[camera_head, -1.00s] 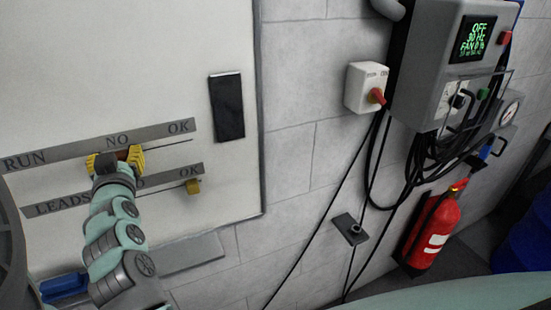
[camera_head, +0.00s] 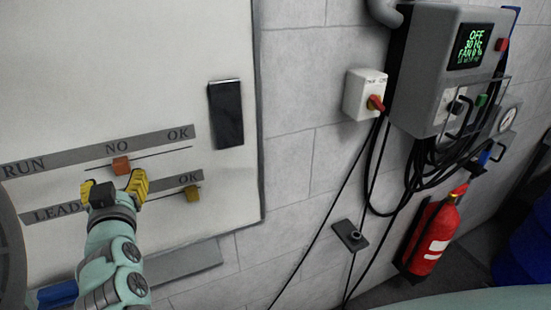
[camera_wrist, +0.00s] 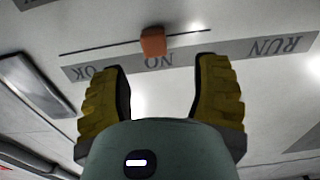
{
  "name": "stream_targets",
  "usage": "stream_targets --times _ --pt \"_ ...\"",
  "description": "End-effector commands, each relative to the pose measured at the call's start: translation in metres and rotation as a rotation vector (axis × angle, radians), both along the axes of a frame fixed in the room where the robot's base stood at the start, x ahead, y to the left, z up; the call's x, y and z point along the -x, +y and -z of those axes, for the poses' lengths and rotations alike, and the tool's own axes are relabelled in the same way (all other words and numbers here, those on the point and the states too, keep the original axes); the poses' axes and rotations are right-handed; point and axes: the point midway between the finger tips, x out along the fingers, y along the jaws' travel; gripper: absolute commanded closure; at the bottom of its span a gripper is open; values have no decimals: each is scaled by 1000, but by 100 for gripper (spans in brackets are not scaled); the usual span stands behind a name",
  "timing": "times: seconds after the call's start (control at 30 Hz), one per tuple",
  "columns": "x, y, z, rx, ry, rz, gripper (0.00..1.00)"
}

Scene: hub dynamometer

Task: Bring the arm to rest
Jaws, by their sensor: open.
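My gripper (camera_head: 116,190) is open and empty, with yellow ridged fingers, in front of the white board at the left of the head view. It also shows in the wrist view (camera_wrist: 160,95), where its two fingers stand wide apart. An orange slider block (camera_head: 121,166) sits on the RUN row under the word NO. In the wrist view the orange block (camera_wrist: 153,42) is beyond the fingertips and apart from them. A yellow slider block (camera_head: 193,194) sits under OK on the LEADS row. My gripper hides part of the LEADS row's label.
A black rectangular piece (camera_head: 226,114) is on the white board (camera_head: 130,60). To the right are a switch box (camera_head: 366,94), a control box (camera_head: 450,75) with hanging cables and a red fire extinguisher (camera_head: 432,238). Bare block wall (camera_head: 290,160) lies between.

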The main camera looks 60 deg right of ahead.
Motion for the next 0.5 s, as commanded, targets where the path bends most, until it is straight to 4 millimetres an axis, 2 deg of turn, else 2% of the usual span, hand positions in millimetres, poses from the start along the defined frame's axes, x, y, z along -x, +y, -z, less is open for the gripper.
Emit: stream_targets --times 0.13,0.5 --pt "7 2 -1 0 -1 5 38" --pt "8 3 -1 0 -1 5 38"
